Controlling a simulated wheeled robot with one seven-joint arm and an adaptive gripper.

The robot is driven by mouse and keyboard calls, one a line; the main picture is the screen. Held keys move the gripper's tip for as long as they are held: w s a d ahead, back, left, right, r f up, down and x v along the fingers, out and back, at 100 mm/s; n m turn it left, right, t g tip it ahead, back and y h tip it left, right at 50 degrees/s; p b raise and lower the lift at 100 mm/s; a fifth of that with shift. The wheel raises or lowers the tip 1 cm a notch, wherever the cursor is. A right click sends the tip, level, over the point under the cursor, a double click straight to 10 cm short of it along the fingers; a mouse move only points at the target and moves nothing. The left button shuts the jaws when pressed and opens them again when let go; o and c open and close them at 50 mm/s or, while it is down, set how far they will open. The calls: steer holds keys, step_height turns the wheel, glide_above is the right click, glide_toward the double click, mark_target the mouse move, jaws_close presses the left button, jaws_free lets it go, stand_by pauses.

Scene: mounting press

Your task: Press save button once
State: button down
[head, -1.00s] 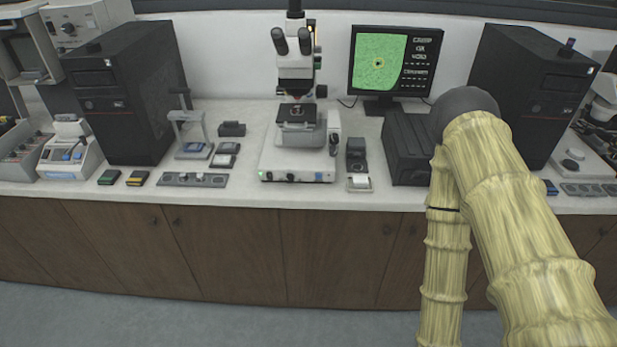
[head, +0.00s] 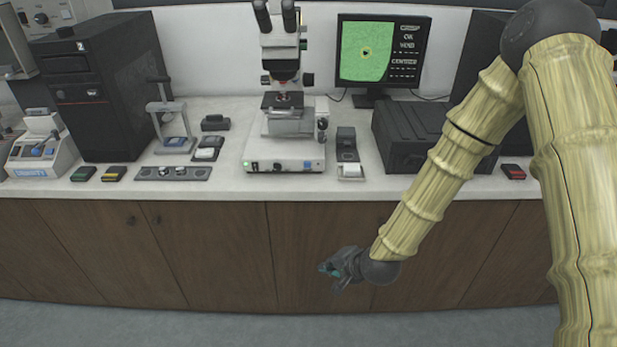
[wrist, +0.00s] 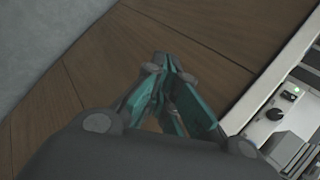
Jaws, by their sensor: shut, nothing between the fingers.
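The microscope (head: 285,120) stands on the white counter, and its base front (head: 284,166) carries a small green light (head: 249,166), dark knobs and a blue-marked control (head: 308,165). I cannot read which control is the save button. My gripper (head: 326,270) is shut and empty, in front of the wooden cabinets and below the counter edge, apart from the microscope. Its teal fingers (wrist: 164,68) show in the wrist view.
A monitor (head: 381,50) with a green picture stands behind. A black box (head: 415,136) and a small printer-like device (head: 348,150) sit right of the microscope. A grey control strip (head: 173,173) lies left of it. The space before the cabinets is clear.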

mark_target(307, 165)
steer(key=w+a+r+m+t+y+b, duration=0.1)
steer(key=w+a+r+m+b, duration=0.1)
steer(key=w+r, duration=0.4)
steer(key=w+a+r+m+t+y+b, duration=0.2)
steer(key=w+a+r, duration=0.2)
steer(key=w+r, duration=0.3)
step_height(307, 165, up, 2)
steer(key=shift+a+r, duration=0.1)
steer(key=shift+a, duration=0.25)
steer(key=shift+w+b, duration=0.4)
steer(key=shift+w, duration=3.95)
steer(key=shift+w, duration=0.1)
steer(key=shift+w, duration=0.3)
